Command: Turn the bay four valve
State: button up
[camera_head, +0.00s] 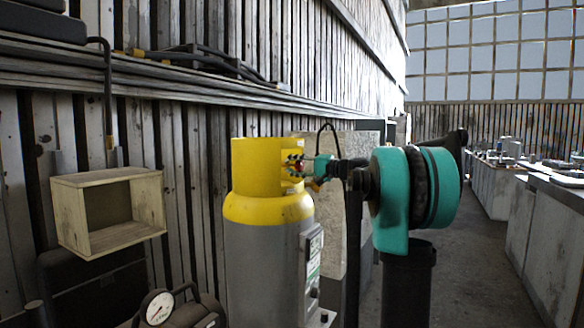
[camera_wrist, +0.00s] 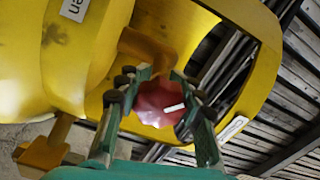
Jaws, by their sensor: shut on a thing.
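The valve is a red lobed knob (camera_wrist: 158,102) with a white mark, inside the yellow collar of a gas cylinder (camera_head: 268,208) with a yellow top and grey body. In the wrist view, the green fingers of my gripper (camera_wrist: 160,88) lie on either side of the knob and are shut on it. In the head view, my gripper (camera_head: 309,168) reaches from the right into the collar opening, and only a small part of the red knob (camera_head: 299,165) shows. A brass-coloured fitting (camera_wrist: 147,47) stands by the knob. No bay number is readable.
A wooden box (camera_head: 109,209) is on the plank wall at left. A pressure gauge (camera_head: 157,307) stands low in front of it. A panel with a label (camera_head: 313,262) is on the cylinder's right. Long benches (camera_head: 545,215) stand at right, with open floor (camera_head: 470,265) before them.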

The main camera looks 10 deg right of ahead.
jog(key=m, duration=0.4)
jog(key=shift+m, duration=2.6)
jog(key=o, duration=1.3)
jog(key=shift+d, duration=0.1)
jog(key=v, duration=1.2)
